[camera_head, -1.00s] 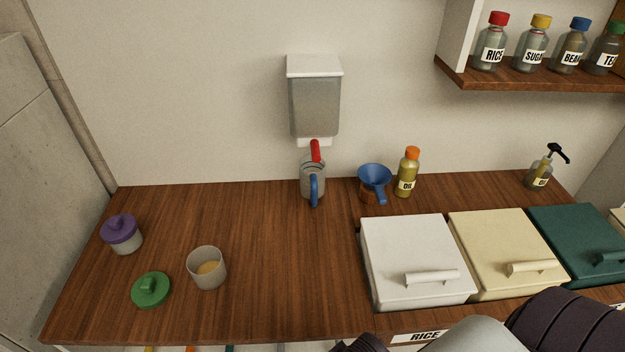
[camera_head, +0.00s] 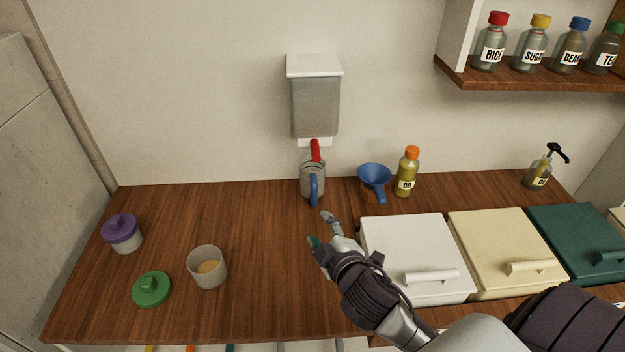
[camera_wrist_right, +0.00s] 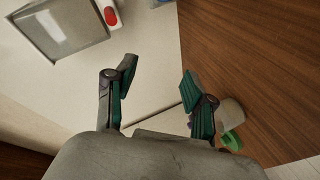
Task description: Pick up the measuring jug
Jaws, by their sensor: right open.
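The measuring jug (camera_head: 306,186) is a clear, greyish vessel with a blue handle facing me. It stands at the back of the wooden counter, under a wall dispenser (camera_head: 314,105) with a red lever (camera_head: 315,150). My right gripper (camera_head: 321,230) is open and empty, over the counter in front of the jug and apart from it. In the right wrist view the open fingers (camera_wrist_right: 160,75) have nothing between them. The dispenser (camera_wrist_right: 62,25) and red lever (camera_wrist_right: 110,14) show at its top left; I cannot make out the jug there. My left gripper is not in view.
A blue funnel (camera_head: 374,175) and an oil bottle (camera_head: 408,175) stand right of the jug. Lidded bins, the nearest white (camera_head: 405,245), fill the right side. An open cup (camera_head: 207,270), green lid (camera_head: 151,290) and purple-lidded jar (camera_head: 122,235) stand left. The counter's middle is clear.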

